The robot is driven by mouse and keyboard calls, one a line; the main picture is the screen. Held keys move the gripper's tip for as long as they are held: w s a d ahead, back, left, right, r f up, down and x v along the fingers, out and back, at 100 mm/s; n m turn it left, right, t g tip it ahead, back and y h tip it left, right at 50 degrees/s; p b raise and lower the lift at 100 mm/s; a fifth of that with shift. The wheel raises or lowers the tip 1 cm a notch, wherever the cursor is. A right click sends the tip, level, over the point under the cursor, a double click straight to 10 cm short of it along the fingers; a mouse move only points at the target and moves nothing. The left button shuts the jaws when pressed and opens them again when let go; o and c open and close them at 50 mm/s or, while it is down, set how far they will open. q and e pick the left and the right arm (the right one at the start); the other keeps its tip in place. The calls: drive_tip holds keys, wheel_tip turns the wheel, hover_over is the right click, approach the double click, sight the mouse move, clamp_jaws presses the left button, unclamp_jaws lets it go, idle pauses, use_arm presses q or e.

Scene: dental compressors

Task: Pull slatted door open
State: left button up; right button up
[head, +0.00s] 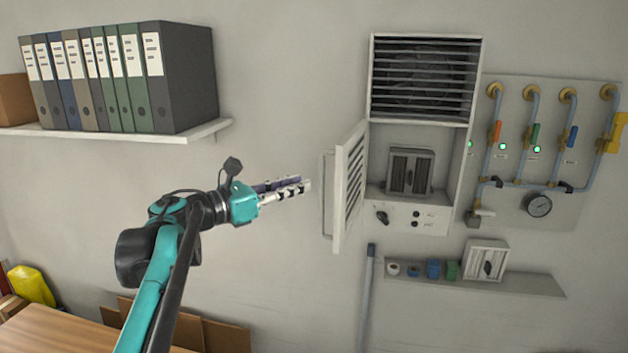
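The white slatted door (350,185) stands swung out to the left of the wall cabinet (377,145), leaving its lower compartment uncovered. A grey slatted unit (410,171) shows inside that compartment. My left gripper (304,184) is left of the door, its fingers pointing right towards the door's outer side. A small gap shows between the fingertips and the door panel, and nothing is seen held. The two fingers overlap from this angle, so their opening is unclear. My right gripper is out of view.
A fixed louvred grille (424,78) fills the cabinet's upper part. A pipe panel with a gauge (538,205) is at right. A low shelf (520,287) holds small containers. A binder shelf (120,132) hangs upper left. A pole (368,290) stands below the cabinet.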

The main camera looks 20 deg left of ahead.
use_arm(q)
drive_tip(key=shift+v, duration=2.25)
